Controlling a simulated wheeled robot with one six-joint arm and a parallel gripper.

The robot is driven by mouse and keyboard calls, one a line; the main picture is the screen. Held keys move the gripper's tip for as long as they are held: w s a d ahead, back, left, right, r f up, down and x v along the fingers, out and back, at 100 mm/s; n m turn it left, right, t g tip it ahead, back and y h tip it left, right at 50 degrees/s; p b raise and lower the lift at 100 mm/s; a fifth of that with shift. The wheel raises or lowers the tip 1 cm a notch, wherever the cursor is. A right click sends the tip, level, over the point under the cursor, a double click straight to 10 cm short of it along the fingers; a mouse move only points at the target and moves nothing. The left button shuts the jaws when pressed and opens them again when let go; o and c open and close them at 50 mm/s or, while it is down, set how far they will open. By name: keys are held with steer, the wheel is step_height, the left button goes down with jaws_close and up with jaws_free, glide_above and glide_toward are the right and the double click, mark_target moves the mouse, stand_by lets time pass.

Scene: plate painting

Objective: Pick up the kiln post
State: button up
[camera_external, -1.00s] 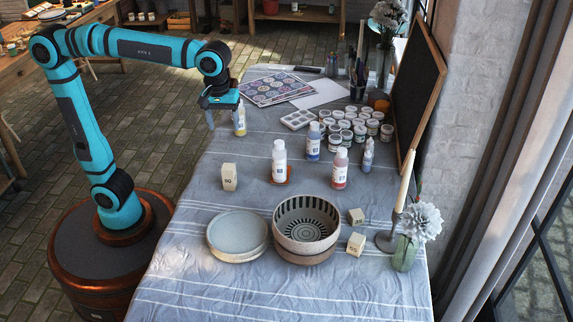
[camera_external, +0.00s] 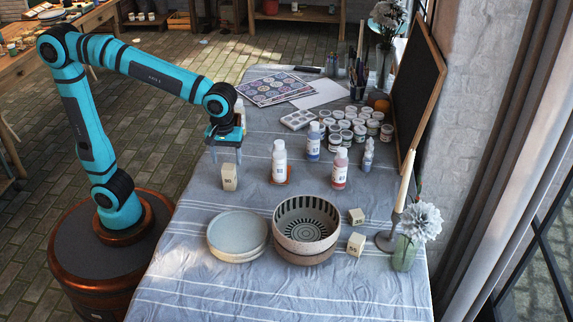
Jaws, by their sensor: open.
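A pale block-shaped kiln post (camera_external: 229,178) with a dark number on it, apparently 90, stands upright on the cloth at the left of the table. My gripper (camera_external: 225,158) is open and points down over it, with its fingertips around or just above the post's top. I cannot tell whether they touch it. Two smaller pale numbered blocks, one farther back (camera_external: 356,216) and one nearer (camera_external: 355,244), lie right of the bowl.
A white-capped bottle (camera_external: 279,162) stands right of my gripper, and another bottle (camera_external: 240,115) is partly hidden behind my wrist. Stacked plates (camera_external: 237,233) and a striped bowl (camera_external: 306,252) sit in front. Paint jars (camera_external: 346,134) crowd the back right. The cloth around the post is clear.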

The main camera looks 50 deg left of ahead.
mark_target(228, 167)
steer(key=shift+w+f, duration=0.15)
steer(key=shift+f, duration=2.5)
steer(key=c, duration=1.2)
steer(key=shift+c, duration=0.2)
steer(key=shift+r, duration=0.1)
step_height(228, 167, up, 10)
